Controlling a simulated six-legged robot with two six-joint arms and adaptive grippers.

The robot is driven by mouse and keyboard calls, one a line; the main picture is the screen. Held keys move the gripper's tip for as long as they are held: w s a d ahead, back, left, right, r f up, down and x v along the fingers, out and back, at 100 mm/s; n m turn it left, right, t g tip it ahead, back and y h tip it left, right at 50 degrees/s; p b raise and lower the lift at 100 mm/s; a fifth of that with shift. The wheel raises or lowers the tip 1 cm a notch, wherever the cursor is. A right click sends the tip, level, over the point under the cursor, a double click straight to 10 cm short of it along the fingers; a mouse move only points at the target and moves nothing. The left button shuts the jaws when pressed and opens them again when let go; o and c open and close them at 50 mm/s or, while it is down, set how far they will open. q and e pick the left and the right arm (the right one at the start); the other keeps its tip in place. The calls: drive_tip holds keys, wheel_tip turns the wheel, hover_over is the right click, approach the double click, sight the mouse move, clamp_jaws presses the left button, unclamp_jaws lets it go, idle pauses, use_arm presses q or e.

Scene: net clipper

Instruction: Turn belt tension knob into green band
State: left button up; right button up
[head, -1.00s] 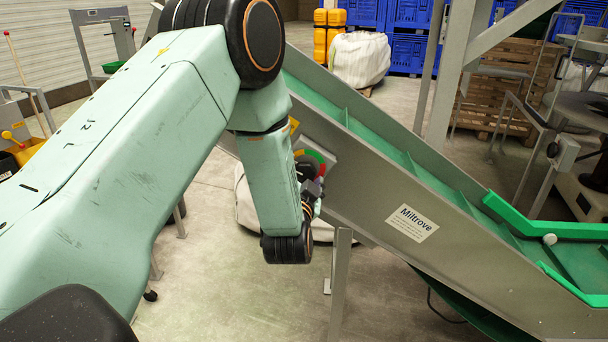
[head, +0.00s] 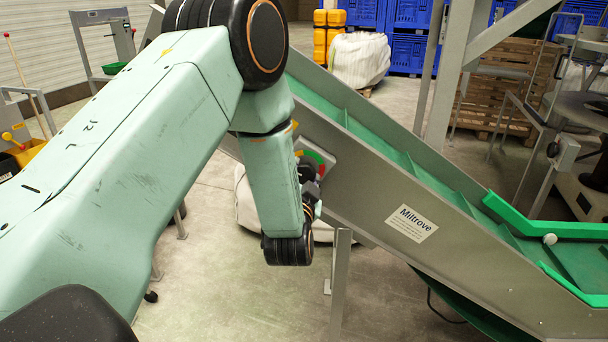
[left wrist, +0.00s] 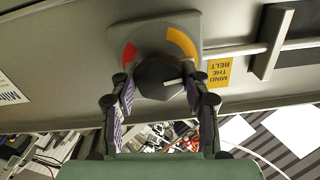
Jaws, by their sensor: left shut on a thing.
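The belt tension knob (left wrist: 158,80) is dark and round, on a grey dial plate (left wrist: 170,22) on the conveyor's side. A light pointer line on it points right in the left wrist view. That view shows a red band (left wrist: 129,55) left of the knob and a yellow band (left wrist: 182,42) at its upper right. The green band (head: 313,156) shows in the head view above the knob; in the wrist view it is hidden. My left gripper (left wrist: 160,96) is shut on the knob, one finger on each side. My right gripper is out of view.
The sloping conveyor (head: 440,215) with a Miltrove label runs down to the right. A support leg (head: 340,285) stands near my left wrist. A yellow warning label (left wrist: 219,72) and a grey handle (left wrist: 272,42) are beside the dial. Floor at lower centre is clear.

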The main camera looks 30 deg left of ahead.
use_arm(q)
drive_tip(key=m+p, duration=0.3)
drive_tip(key=shift+d+r+m, duration=0.1)
drive_tip(key=shift+r+m, duration=0.05)
drive_tip(key=shift+m, duration=0.25)
drive_tip(key=m+p, duration=0.4)
drive_tip(key=m, duration=0.1)
drive_tip(key=shift+m, duration=0.3)
drive_tip(key=m+p, duration=0.2)
drive_tip(key=m, duration=0.1)
drive_tip(key=m+p, duration=0.1)
drive_tip(key=m, duration=0.1)
drive_tip(key=shift+f, duration=0.25)
drive_tip(key=shift+s+f+m+p, duration=0.15)
drive_tip(key=shift+m+p, duration=0.8)
drive_tip(key=shift+m, duration=1.45)
drive_tip(key=shift+f, duration=0.1)
drive_tip(key=o, duration=1.1)
drive_tip(key=shift+d, duration=0.1)
drive_tip(key=shift+o, duration=0.3)
